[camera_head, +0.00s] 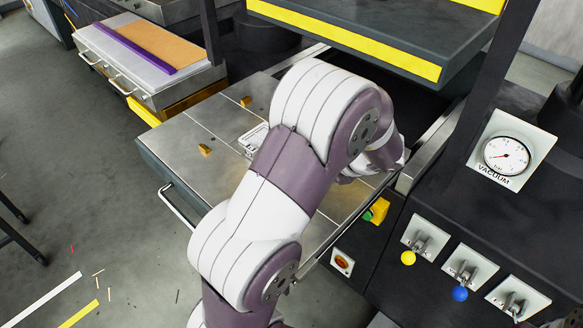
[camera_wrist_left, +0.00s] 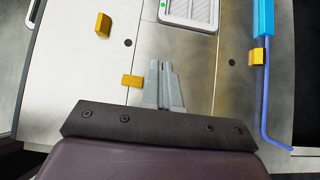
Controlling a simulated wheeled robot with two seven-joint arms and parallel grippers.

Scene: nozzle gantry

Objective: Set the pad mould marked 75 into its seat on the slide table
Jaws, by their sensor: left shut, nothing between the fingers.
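A pale rectangular tray-like piece with a grey ribbed inside and a small green mark (camera_wrist_left: 189,12) lies on the slide table, cut by the top edge of the left wrist view. I cannot read any number on it, so I cannot tell whether it is the mould marked 75. In the head view a pale framed piece (camera_head: 254,137) shows on the slide table (camera_head: 185,135), partly behind my arm. My left gripper (camera_wrist_left: 160,64) is shut and empty over the table, its fingertips short of the tray-like piece. My arm hides the gripper in the head view. My right gripper is out of view.
Small orange blocks (camera_wrist_left: 132,81) stand on the table; others show in the head view (camera_head: 205,150). A blue piece with a bent rod (camera_wrist_left: 267,90) lies at the right of the wrist view. The yellow-edged press head (camera_head: 350,40) overhangs the table's back. A vacuum gauge panel (camera_head: 507,155) is right.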

